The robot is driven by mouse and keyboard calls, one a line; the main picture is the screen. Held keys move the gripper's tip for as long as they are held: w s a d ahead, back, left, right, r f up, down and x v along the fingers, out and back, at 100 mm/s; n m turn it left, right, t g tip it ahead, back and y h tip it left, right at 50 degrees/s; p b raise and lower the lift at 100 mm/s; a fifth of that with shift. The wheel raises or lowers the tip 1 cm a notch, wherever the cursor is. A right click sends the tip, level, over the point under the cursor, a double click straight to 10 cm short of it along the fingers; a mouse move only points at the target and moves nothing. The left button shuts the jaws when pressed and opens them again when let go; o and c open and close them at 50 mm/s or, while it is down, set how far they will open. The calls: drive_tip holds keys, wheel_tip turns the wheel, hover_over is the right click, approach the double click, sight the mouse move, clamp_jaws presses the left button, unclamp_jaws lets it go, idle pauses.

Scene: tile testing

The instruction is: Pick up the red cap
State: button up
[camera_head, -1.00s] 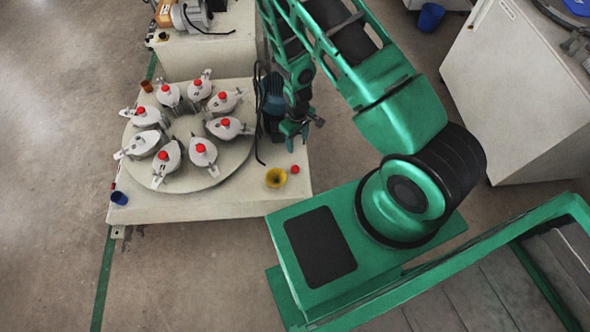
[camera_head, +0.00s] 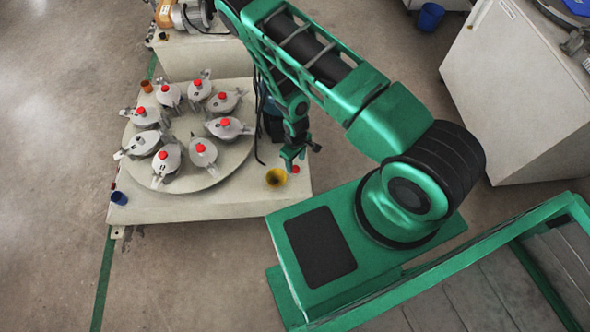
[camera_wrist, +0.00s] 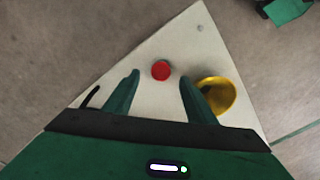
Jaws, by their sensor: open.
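The loose red cap (camera_wrist: 160,71) lies on the pale table top near its corner. In the head view the red cap (camera_head: 296,169) shows as a small red spot at the right front of the table, just beside my fingertips. My gripper (camera_wrist: 159,77) is open, its two green fingers pointing toward the table with the cap showing in the gap between their tips. It holds nothing. In the head view my gripper (camera_head: 291,160) hangs down over the table's right side. I cannot tell how high the fingertips are above the table.
A yellow bowl-like funnel (camera_wrist: 216,95) stands close beside the right finger. A round turntable (camera_head: 205,180) carries several grey-white vessels, most with red tops. A blue cup (camera_head: 119,198) and a brown cup (camera_head: 147,86) stand at the left.

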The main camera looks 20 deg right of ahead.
sight(295, 169)
drive_tip(key=shift+f, duration=2.05)
drive_tip(key=c, duration=1.1)
